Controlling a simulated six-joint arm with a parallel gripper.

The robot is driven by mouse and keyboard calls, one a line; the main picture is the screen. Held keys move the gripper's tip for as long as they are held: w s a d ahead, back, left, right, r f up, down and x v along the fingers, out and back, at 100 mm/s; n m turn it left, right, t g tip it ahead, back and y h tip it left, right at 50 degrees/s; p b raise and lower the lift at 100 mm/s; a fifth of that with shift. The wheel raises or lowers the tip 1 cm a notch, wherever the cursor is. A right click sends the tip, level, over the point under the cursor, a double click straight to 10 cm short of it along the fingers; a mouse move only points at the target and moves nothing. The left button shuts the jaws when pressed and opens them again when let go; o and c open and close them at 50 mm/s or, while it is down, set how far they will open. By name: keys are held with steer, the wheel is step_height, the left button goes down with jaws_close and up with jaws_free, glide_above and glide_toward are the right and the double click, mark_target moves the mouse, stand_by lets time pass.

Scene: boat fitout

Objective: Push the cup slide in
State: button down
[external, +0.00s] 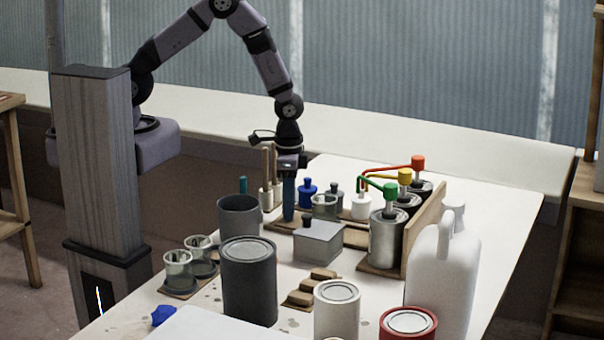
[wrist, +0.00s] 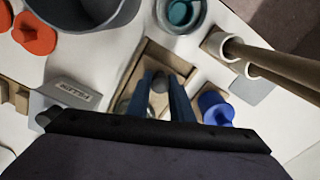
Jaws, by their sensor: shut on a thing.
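My gripper (external: 289,214) points straight down, its blue fingers over a low wooden tray (external: 277,226). In the wrist view, my gripper (wrist: 163,82) has a small dark grey knob (wrist: 160,84) between its fingertips and is shut on it. The knob stands at the wooden-framed tray (wrist: 150,55), which I take as the cup slide. The tray's far part looks empty. A clear glass cup (external: 325,206) stands beside the fingers; in the wrist view it is mostly hidden behind them. The knob's lower joint is hidden.
A dark grey pot (external: 239,216) stands left of the fingers, a grey lidded box (external: 318,241) in front. Pump cans (external: 388,238) stand to the right.

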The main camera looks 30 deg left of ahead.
mark_target(326, 212)
steer(key=d+b, duration=0.1)
steer(key=d, duration=0.8)
steer(key=shift+d+b, duration=0.3)
steer(key=shift+d+r, duration=0.1)
steer(key=shift+d, duration=0.1)
steer(key=c, duration=1.6)
jaws_free()
steer(key=shift+d, duration=0.15)
steer(key=shift+o, duration=0.2)
step_height(326, 212, up, 7)
steer(key=b, duration=0.1)
steer(key=shift+b, duration=0.3)
steer(key=shift+r, duration=0.1)
